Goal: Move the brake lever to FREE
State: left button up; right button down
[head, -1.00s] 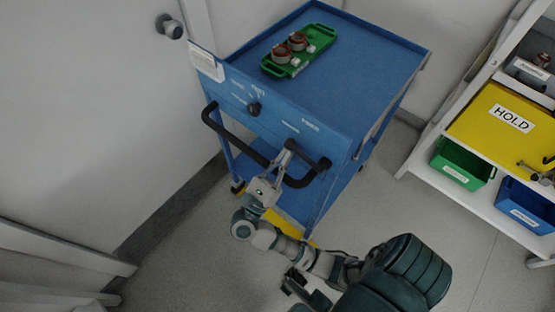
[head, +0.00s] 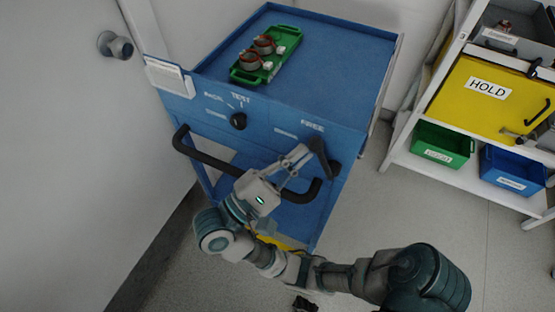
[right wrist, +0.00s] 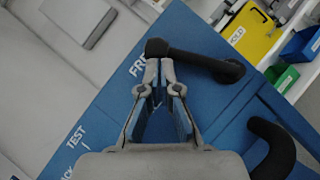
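The black brake lever (head: 321,157) is on the front panel of the blue cart, at the right. In the head view it slants up and left from its hub, its free end just below the FREE label (head: 312,126). My right gripper (head: 308,154) is at this end from the left. In the right wrist view the lever (right wrist: 200,58) lies across just beyond the fingertips (right wrist: 160,64). The fingertips are drawn together with the rounded lever end right at them, not visibly between them; contact is likely but unclear. My left gripper is out of view.
A black bar handle (head: 215,160) crosses the cart's front under my gripper. A black knob (head: 239,121) sits below TEST. A green tray (head: 282,56) with copper-coloured parts stands on the cart top (head: 340,60). A shelf with bins (head: 442,146) is at the right.

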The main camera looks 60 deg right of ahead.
jog(key=shift+s+a+r+m+g+y+b, duration=0.1)
jog(key=shift+s+r+m+g+y+b, duration=0.3)
jog(key=shift+s+r+m+y, duration=0.6)
jog(key=shift+s+r+h, duration=0.1)
jog(key=shift+s+h, duration=0.2)
jog(key=shift+s, duration=0.25)
